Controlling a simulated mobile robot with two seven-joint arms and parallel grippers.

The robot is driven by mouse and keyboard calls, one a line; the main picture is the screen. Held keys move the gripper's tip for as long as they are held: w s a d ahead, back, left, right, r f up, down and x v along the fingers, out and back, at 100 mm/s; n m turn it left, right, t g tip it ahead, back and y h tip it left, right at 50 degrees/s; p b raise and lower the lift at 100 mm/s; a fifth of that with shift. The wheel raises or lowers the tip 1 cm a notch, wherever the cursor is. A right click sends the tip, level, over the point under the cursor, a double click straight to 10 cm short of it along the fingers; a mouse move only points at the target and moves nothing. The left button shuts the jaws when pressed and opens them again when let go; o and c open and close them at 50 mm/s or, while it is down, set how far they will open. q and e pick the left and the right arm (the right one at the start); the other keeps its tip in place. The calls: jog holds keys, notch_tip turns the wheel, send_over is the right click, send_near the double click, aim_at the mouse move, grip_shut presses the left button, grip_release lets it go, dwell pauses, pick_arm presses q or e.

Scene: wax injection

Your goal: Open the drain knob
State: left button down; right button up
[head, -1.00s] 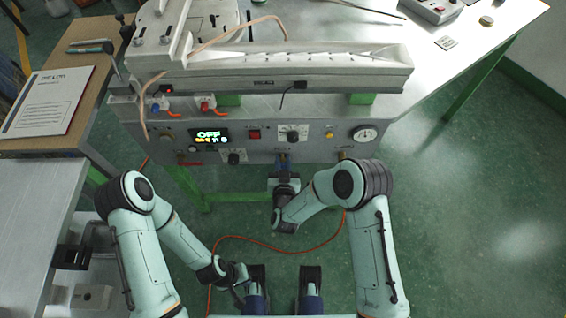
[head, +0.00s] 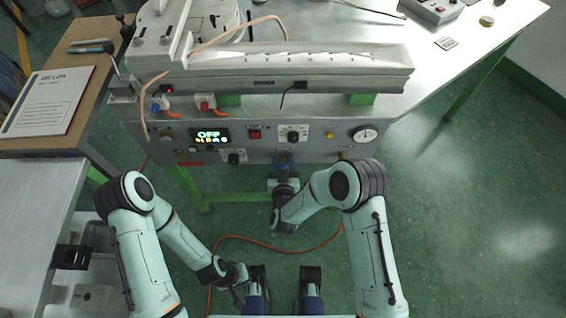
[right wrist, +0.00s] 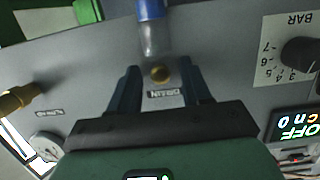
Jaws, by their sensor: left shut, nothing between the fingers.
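The drain knob is a small round brass knob (right wrist: 160,73) at the end of a clear bowl with a blue top (right wrist: 152,12). A DRAIN label (right wrist: 166,93) lies beside it on the grey panel. My right gripper (right wrist: 162,78) is open, with one finger on each side of the knob and gaps between. In the head view my right gripper (head: 284,163) is at the panel's lower edge and hides the knob. My left gripper (head: 239,296) is shut and empty, low in the head view, far from the panel.
The machine's front panel (head: 308,153) carries an OFF display (head: 209,136), a red switch (head: 254,134), dials and a pressure gauge (head: 365,134). A brass fitting (right wrist: 20,99) also sticks out of the panel. An orange hose (head: 270,248) lies on the open green floor.

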jog(key=v, duration=1.3)
jog(key=shift+s, duration=0.2)
jog(key=s+d+f+m+g+y+p, duration=0.1)
jog(key=s+d+f+m+g+p, duration=0.1)
jog(key=s+d+f+g+p, duration=0.55)
jog(key=s+d+f+m+g+y+p, duration=0.1)
jog(key=s+d+g+p, duration=0.3)
jog(key=s+g, duration=0.5)
jog(key=s+m+y, duration=0.1)
jog(key=s, duration=0.2)
jog(key=shift+d+f, duration=0.2)
jog(key=shift+d, duration=0.15)
